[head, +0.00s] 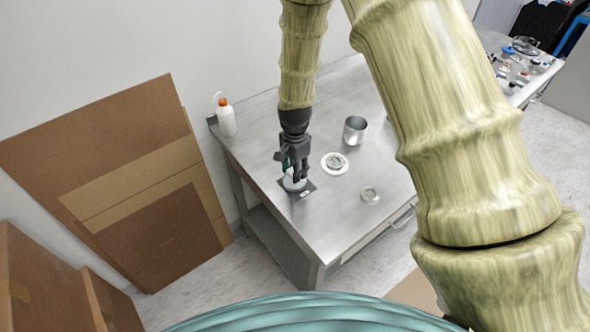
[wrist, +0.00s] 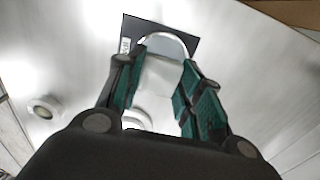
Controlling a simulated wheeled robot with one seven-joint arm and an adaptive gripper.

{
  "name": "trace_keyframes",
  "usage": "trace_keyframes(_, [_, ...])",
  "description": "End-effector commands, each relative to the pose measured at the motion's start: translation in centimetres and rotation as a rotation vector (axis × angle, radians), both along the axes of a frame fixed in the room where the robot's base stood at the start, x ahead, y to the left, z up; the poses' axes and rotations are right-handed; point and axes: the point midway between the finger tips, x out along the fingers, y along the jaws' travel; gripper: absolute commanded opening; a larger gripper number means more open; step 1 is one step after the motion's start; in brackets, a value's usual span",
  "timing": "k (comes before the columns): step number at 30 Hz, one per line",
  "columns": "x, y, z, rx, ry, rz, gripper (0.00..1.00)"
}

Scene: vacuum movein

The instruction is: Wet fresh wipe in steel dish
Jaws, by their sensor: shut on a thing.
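My gripper (head: 296,176) is low over the front left of the steel table. In the wrist view its teal-padded fingers (wrist: 160,88) are shut on a pale, blocky thing that looks like the white wipe (wrist: 162,76). Just beyond the wipe is a round, pale-rimmed dish (wrist: 176,42), lying on a dark square mat (wrist: 133,27). I cannot tell whether the wipe touches that dish.
A white plate with a round metal piece (head: 335,163) lies right of my gripper. A steel cup (head: 355,130) stands behind it. A white bottle with an orange cap (head: 227,118) stands at the table's left corner. Cardboard sheets (head: 120,180) lean on the wall.

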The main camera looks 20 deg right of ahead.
Motion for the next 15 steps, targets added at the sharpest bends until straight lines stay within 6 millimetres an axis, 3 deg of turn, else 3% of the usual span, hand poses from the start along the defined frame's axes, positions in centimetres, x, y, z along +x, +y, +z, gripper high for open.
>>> trace_keyframes(15, [0.0, 0.0, 3.4, 0.0, -0.001, 0.0, 0.17])
